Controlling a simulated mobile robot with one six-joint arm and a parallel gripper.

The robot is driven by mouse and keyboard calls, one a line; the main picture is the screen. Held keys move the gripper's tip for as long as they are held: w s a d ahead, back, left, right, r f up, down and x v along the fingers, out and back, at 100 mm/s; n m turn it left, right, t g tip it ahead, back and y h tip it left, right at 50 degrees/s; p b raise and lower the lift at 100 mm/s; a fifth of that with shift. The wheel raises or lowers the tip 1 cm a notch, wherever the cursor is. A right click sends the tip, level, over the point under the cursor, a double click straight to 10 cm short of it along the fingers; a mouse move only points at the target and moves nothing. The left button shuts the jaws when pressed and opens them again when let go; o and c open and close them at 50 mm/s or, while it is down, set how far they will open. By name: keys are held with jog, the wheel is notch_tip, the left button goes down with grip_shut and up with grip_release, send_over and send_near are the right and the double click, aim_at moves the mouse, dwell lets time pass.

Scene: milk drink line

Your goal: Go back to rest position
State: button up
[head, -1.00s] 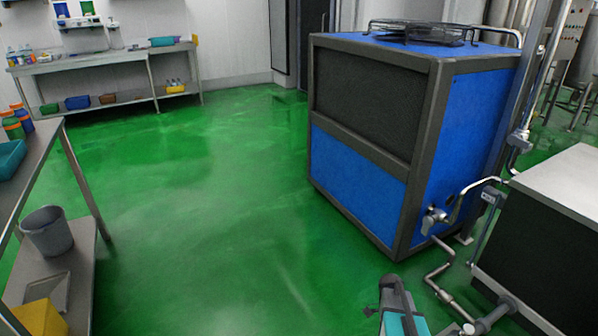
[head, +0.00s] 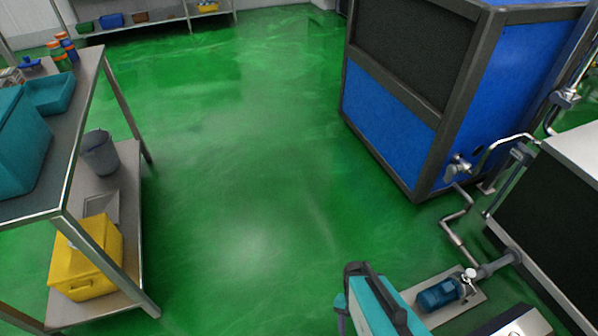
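No gripper fingers can be made out in the head view. A teal and grey part with a dark curved top edge (head: 372,298) juts in from the bottom edge, right of centre. It looks like part of my arm, and the frame cuts it off. Nothing held can be seen.
A metal table (head: 68,185) with teal bins stands at left, with a grey bucket (head: 100,155) and yellow bin (head: 88,262) on its lower shelf. A blue chiller (head: 385,130) stands at right, with pipes and a blue pump (head: 440,293) nearby. The green floor between is clear.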

jog(key=shift+w+a+f+n+t+y, duration=0.1)
jog(key=shift+w+a+n+t, duration=0.1)
jog(key=shift+n, duration=0.75)
jog(key=shift+w+a+n+t+y, duration=0.15)
jog(key=shift+a+n, duration=0.1)
jog(key=shift+n, duration=0.75)
jog(key=shift+w+a+f+n+t+y, duration=0.1)
jog(key=shift+a+n+t, duration=0.1)
jog(key=shift+n, duration=0.75)
